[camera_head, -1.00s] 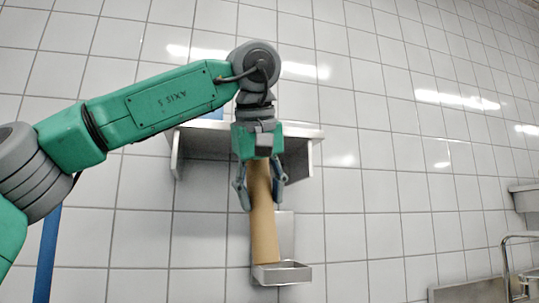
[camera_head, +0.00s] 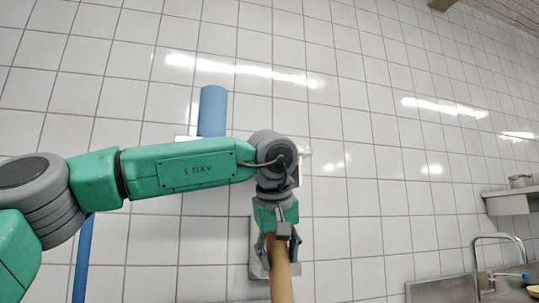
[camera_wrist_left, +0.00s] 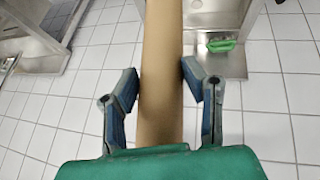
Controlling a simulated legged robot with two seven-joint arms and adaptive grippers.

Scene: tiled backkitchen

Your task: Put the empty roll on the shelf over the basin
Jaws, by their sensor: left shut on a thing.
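The empty roll, a long brown cardboard tube (camera_head: 281,284), hangs down from my left gripper (camera_head: 278,252). Its lower end is cut off by the picture's bottom edge. In the left wrist view the tube (camera_wrist_left: 161,50) runs between the two fingers of my left gripper (camera_wrist_left: 160,82). The steel shelf (camera_head: 512,204) is on the wall at the far right, above the basin (camera_head: 440,292), well away from my gripper. My right gripper is not in view.
A pot (camera_head: 521,181) stands on the shelf. A curved tap (camera_head: 500,239) rises at the basin. A blue cylinder (camera_head: 212,112) stands upright behind my arm. A steel wall holder (camera_head: 257,263) is partly hidden behind my gripper. The tiled wall between holder and shelf is clear.

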